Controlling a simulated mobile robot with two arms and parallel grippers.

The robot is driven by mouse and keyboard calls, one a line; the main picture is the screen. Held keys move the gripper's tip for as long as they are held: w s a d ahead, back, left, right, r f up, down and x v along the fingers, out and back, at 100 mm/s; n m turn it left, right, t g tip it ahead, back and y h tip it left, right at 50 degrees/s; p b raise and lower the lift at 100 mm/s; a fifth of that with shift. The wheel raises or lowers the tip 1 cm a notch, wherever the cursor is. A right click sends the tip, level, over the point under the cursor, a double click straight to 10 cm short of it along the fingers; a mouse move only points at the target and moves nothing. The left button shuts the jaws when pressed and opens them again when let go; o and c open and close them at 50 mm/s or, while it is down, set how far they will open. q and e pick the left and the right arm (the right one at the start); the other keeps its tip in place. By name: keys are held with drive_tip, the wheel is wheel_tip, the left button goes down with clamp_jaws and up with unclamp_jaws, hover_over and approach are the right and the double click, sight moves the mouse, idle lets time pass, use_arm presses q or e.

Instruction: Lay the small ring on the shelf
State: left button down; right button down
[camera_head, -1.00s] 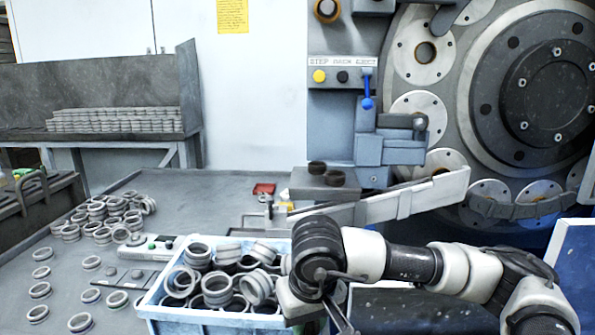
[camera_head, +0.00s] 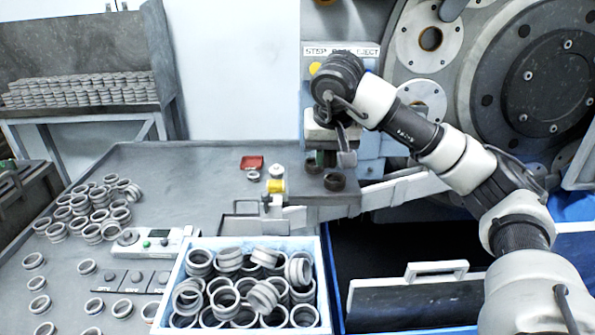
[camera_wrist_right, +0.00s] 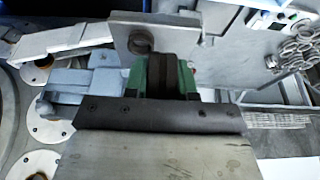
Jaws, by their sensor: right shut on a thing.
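My right gripper (camera_head: 322,155) reaches down to a small grey ledge (camera_head: 342,198) in front of the machine. In the right wrist view its green-padded fingers (camera_wrist_right: 163,75) are shut on a dark ring, largely hidden between them. In the head view this dark ring (camera_head: 312,167) shows only in part, at or just above the ledge; I cannot tell whether it touches. A second dark ring (camera_head: 335,181) lies on the ledge beside it, and also shows in the right wrist view (camera_wrist_right: 140,40). My left gripper is out of view.
A blue bin (camera_head: 325,270) full of grey rings stands in front. Several loose rings lie on the table (camera_head: 180,185) at left. A rack (camera_head: 150,75) with stacked rings is at back left. A red tray (camera_head: 251,162) and a chute (camera_head: 405,190) flank the ledge.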

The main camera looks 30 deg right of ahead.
drive_tip(key=p, duration=0.2)
hover_over(301, 182)
drive_tip(key=f, duration=0.6)
drive_tip(key=shift+s+a+f, duration=0.2)
drive_tip(key=shift+s+f, duration=0.2)
wheel_tip(301, 182, down, 4)
drive_tip(key=shift+r+p, duration=0.1)
drive_tip(key=shift+p, duration=0.3)
drive_tip(key=shift+f, duration=0.3)
